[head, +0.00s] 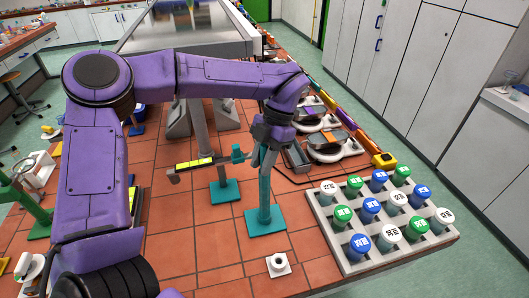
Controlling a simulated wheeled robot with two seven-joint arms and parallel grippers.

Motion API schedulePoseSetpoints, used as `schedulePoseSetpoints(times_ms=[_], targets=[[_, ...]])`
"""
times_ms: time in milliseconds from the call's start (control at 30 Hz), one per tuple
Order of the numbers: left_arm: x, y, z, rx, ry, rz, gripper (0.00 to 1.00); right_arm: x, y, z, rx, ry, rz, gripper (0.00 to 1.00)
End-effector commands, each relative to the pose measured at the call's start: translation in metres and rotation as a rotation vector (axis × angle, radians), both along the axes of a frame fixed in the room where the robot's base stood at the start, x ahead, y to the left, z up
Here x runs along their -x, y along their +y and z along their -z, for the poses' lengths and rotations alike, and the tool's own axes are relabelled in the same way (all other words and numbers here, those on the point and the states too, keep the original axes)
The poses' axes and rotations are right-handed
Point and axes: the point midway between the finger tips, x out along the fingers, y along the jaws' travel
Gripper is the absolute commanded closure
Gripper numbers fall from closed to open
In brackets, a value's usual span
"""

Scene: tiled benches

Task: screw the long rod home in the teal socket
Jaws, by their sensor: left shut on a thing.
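A long teal rod (265,188) stands nearly upright over a teal base plate (262,229), which I take for the teal socket. Its lower end meets the plate's middle; I cannot tell how far it is screwed in. My left gripper (268,146) reaches in from above and is shut on the rod's upper end, hiding part of it. My right gripper is not in view.
Left of the rod stand a grey post (204,138) on another teal base (224,192) and a yellow-topped bar (193,164). A rack (362,251) of labelled bottles is at right. A small white block (278,265) lies in front. Balances (338,145) stand behind.

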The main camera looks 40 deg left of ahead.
Motion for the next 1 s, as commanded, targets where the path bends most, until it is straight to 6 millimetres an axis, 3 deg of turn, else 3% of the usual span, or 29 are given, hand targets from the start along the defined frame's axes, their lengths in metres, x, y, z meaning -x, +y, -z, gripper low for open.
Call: schedulePoseSetpoints(times_ms=[33,133,400,600,900,1000], targets=[[-0.0004,0.0017,-0.0041,-0.006,0.000,0.078,1.00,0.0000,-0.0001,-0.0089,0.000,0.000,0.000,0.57],[-0.0010,0.0027,0.0009,-0.005,-0.002,0.178,1.00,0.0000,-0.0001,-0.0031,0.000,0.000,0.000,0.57],[-0.0015,0.0026,0.0009,-0.004,-0.002,0.206,1.00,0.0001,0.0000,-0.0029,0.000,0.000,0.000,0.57],[-0.0026,0.0040,0.0007,-0.006,-0.001,0.575,1.00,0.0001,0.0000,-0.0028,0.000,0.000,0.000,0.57],[-0.0030,0.0045,0.0010,-0.005,0.001,0.653,1.00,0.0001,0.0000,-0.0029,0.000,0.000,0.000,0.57],[-0.0035,0.0046,0.0008,-0.006,0.001,0.840,1.00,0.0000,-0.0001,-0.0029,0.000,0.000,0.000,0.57]])
